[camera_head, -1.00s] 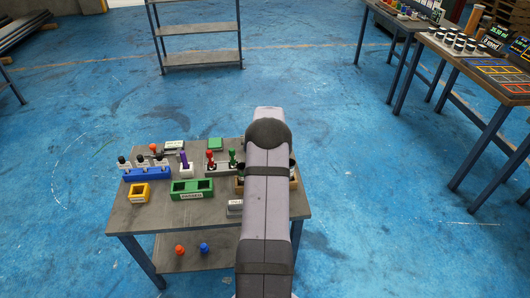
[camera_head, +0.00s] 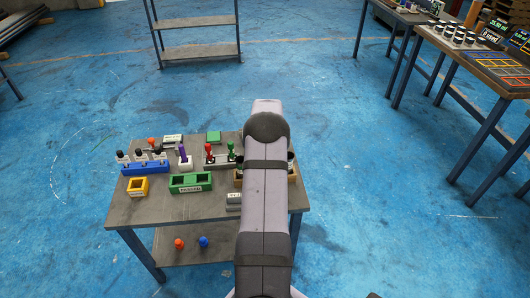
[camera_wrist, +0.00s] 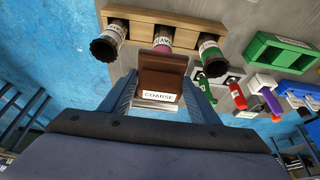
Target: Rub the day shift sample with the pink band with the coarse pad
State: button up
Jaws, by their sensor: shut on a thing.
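In the wrist view my gripper (camera_wrist: 158,92) is shut on the coarse pad (camera_wrist: 162,75), a brown block with a white "COARSE" label facing me. A wooden rack (camera_wrist: 135,14) holds three dark-ended tubes. The middle tube has a pink band (camera_wrist: 163,37) with partly readable lettering. The pad is in front of this tube and overlaps its lower end; I cannot tell if they touch. A white-banded tube (camera_wrist: 109,40) is to the left and a green-banded tube (camera_wrist: 211,55) to the right. In the head view my arm hides the gripper, the pad and most of the rack (camera_head: 294,178).
The bench (camera_head: 135,210) also carries a blue rack (camera_head: 145,168) of black-topped tubes, a yellow box (camera_head: 138,187), a green tray (camera_head: 190,182), a purple tube (camera_head: 183,154), red and green pieces in a grey rack (camera_head: 222,163) and a grey labelled block (camera_head: 233,200).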

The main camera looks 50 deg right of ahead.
jog(key=shift+w+d, duration=0.65)
jog(key=r, duration=0.1)
jog(key=r+p, duration=0.1)
jog(key=r, duration=0.1)
jog(key=shift+w+d, duration=0.15)
jog(key=shift+d, duration=0.05)
notch_tip(320, 180, up, 5)
jog(key=p, duration=0.3)
jog(key=shift+f, duration=0.15)
jog(key=shift+w, duration=0.1)
